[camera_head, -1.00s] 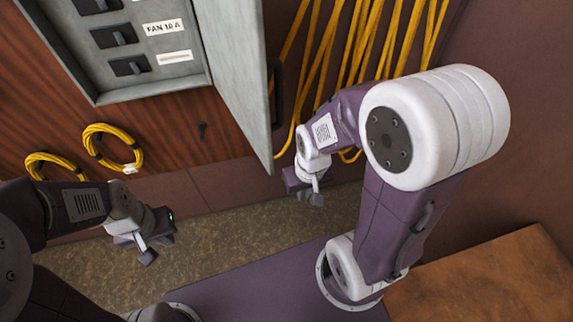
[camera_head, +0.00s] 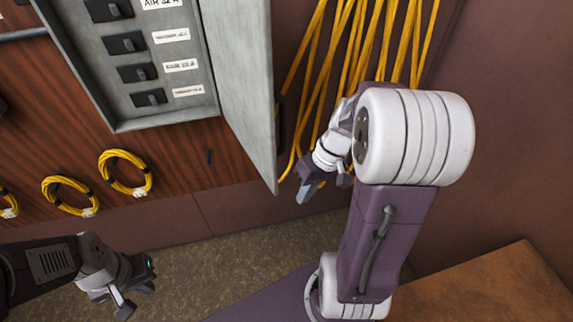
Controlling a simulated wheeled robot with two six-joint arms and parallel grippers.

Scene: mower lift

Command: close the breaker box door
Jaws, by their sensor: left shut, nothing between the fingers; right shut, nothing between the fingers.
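The grey breaker box (camera_head: 163,118) hangs on the wood-panelled wall at the upper left, with several black switches and white labels inside. Its grey door (camera_head: 238,75) stands open, swung out on the box's right side. A dark handle (camera_head: 281,122) shows at the door's far face. My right gripper (camera_head: 307,192) is shut and empty, just right of the door's lower corner; I cannot tell whether it touches. My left gripper (camera_head: 134,296) is shut and empty, low at the left, well below the box.
Yellow cables (camera_head: 385,45) hang on the wall behind and right of the door. Coiled yellow cables (camera_head: 125,172) hang below the box. A brown wooden surface (camera_head: 490,290) is at the lower right. Bare floor (camera_head: 215,262) lies below the wall.

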